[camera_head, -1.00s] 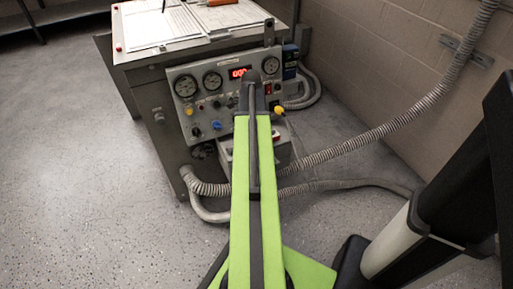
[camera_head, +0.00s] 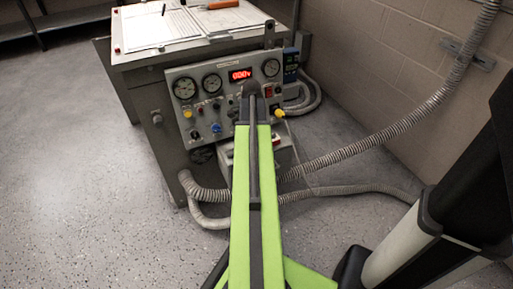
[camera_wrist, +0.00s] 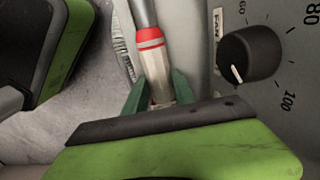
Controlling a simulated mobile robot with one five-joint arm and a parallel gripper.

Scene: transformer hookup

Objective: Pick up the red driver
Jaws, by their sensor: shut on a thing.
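The red driver (camera_wrist: 151,52) shows in the wrist view, with a metal shaft at the top, a red band and a pale handle below. My gripper (camera_wrist: 160,92) has its two green fingers on either side of the pale handle, shut on it. The driver is close to upright in that view, with its lower end hidden by my gripper. In the head view my arm hides the gripper and the driver.
A black dial knob (camera_wrist: 250,54) on a grey panel is close to the right of the driver. In the head view, the control panel (camera_head: 222,110) with gauges faces my arm. An orange-handled tool (camera_head: 222,5) lies on the bench top. Ribbed hoses (camera_head: 400,128) run to the right.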

